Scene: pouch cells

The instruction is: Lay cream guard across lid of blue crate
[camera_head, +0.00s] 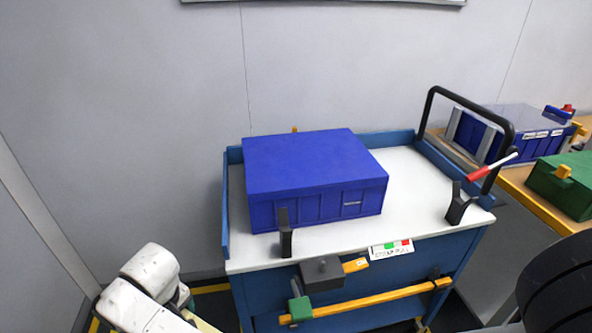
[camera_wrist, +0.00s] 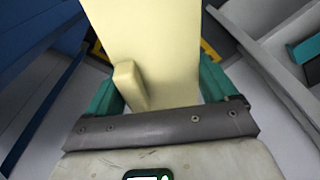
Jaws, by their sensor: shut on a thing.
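The blue crate (camera_head: 290,208) stands on a white-topped blue cart in the head view, with its flat blue lid (camera_head: 312,160) on and bare. The cream guard (camera_wrist: 160,35) is a flat cream panel with a raised grip bar, filling the upper middle of the wrist view. My gripper (camera_wrist: 158,88) has teal fingers on both sides of the guard and is shut on it. In the head view only a small cream bit shows at the bottom edge by my white arm, left of and in front of the cart. The guard's far end is out of view.
The cart top (camera_head: 412,185) has black upright brackets (camera_head: 286,240) at its front and a black hoop handle (camera_head: 470,97) at right. A yellow bar (camera_head: 370,301) runs along the cart's front. Another blue crate (camera_head: 500,140) and a green case (camera_head: 562,190) stand at right.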

